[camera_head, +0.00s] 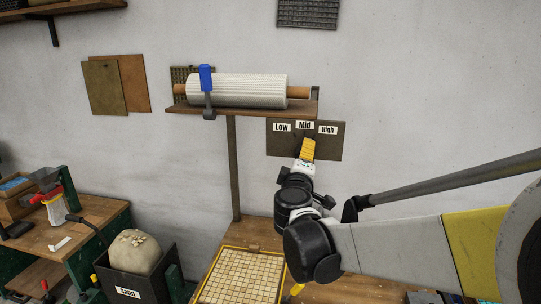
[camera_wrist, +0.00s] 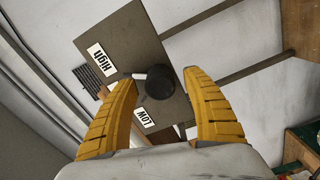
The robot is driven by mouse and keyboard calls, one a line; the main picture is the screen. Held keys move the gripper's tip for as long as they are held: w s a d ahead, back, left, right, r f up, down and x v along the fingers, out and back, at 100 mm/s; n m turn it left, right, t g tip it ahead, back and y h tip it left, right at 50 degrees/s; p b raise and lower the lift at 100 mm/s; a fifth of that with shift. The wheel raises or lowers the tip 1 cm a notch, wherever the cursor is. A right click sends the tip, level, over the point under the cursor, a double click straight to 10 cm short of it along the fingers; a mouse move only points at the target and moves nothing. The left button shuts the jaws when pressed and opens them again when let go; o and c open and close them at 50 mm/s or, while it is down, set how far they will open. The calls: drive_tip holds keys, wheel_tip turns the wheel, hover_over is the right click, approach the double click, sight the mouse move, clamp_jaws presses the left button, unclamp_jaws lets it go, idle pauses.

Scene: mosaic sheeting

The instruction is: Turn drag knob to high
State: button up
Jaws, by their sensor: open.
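A dark panel (camera_head: 335,146) on the wall carries white labels Low (camera_head: 281,127), Mid (camera_head: 304,125) and High (camera_head: 328,129). In the wrist view, a round black knob (camera_wrist: 160,82) stands out from the panel (camera_wrist: 125,35). A light pointer-like piece beside it reaches left, between the High label (camera_wrist: 100,58) and the Low label (camera_wrist: 144,117). The Mid label is hidden there, and my gripper hides the knob in the head view. My gripper (camera_head: 308,143) faces the panel. Its yellow fingers are apart, with the knob between their tips (camera_wrist: 160,76) in the picture; contact cannot be told.
A shelf (camera_head: 235,111) with a white roll (camera_head: 245,90) and a blue-handled tool (camera_head: 206,80) is just above and left of the panel. A wooden post (camera_head: 233,170) runs below it. A tiled tray (camera_head: 240,275) lies on the table underneath. The wall right of the panel is clear.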

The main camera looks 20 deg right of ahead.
drive_tip(key=v, duration=1)
drive_tip(key=shift+s, duration=0.2)
drive_tip(key=shift+a, duration=0.15)
drive_tip(key=s+f+m+g+y+b, duration=0.1)
drive_tip(key=s+f+m+g+b, duration=0.2)
drive_tip(key=f, duration=0.4)
drive_tip(key=s+f+y+b, duration=0.1)
drive_tip(key=s+f+b, duration=0.1)
drive_tip(key=f+b, duration=0.4)
drive_tip(key=s+f+m+g+y+b, duration=0.1)
drive_tip(key=s+f+m+g+b, duration=0.15)
drive_tip(key=f, duration=0.55)
drive_tip(key=s+a+f+m+g+y+b, duration=0.1)
drive_tip(key=s+a+f+y+b, duration=0.2)
drive_tip(key=f, duration=0.6)
drive_tip(key=s+a+f+m+g+y+b, duration=0.1)
drive_tip(key=s+a+f+y+b, duration=0.2)
drive_tip(key=s+a+f+b, duration=0.3)
wheel_tip(320, 180, down, 4)
drive_tip(key=a+b, duration=0.2)
drive_tip(key=shift+s+a+r+y, duration=0.2)
drive_tip(key=shift+s+a+y, duration=0.1)
drive_tip(key=shift+a+y, duration=0.1)
drive_tip(key=shift+m, duration=0.25)
